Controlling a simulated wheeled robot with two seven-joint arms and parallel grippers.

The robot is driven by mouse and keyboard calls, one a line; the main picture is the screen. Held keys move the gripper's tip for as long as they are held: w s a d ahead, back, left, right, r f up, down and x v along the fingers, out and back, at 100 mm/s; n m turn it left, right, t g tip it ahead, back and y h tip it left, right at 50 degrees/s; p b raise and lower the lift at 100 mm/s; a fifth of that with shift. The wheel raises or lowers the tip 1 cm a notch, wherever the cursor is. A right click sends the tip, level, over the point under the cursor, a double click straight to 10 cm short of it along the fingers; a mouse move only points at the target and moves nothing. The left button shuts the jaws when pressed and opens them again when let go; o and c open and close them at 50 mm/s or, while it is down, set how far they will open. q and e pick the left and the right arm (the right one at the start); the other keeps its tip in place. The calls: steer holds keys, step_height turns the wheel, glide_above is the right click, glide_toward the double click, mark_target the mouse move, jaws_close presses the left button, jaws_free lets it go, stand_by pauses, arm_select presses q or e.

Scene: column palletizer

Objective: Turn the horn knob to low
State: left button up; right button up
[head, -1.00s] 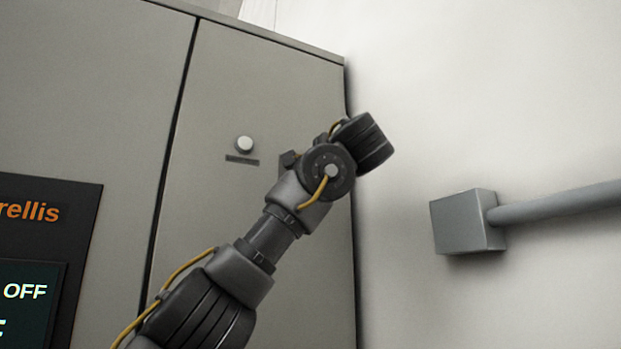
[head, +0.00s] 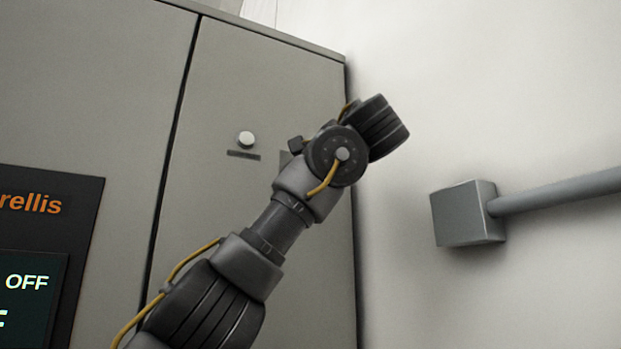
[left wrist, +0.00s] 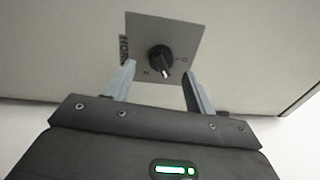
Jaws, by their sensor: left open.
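The horn knob (left wrist: 161,58) is a round black knob with a white pointer mark, on a grey square plate (left wrist: 153,25) marked "HOR…" in the left wrist view. Its pointer is toward the bottom of that picture, between two small marks. My left gripper (left wrist: 158,68) is open, with one finger on each side of the knob; I cannot tell whether either touches it. In the head view my left arm hides the knob and its gripper, and only a sliver of the plate (head: 285,157) shows. My right gripper is not in view.
A white round button (head: 246,139) with a dark label sits on the grey cabinet door (head: 225,90), left of my arm. A dark display panel (head: 75,205) is at the left. A grey wall box with a pipe (head: 467,214) sticks out at the right.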

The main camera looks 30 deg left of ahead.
arm_select(q)
steer(key=b+v, duration=0.2)
steer(key=v, duration=0.5)
steer(key=shift+d, duration=0.25)
steer(key=shift+s, duration=0.15)
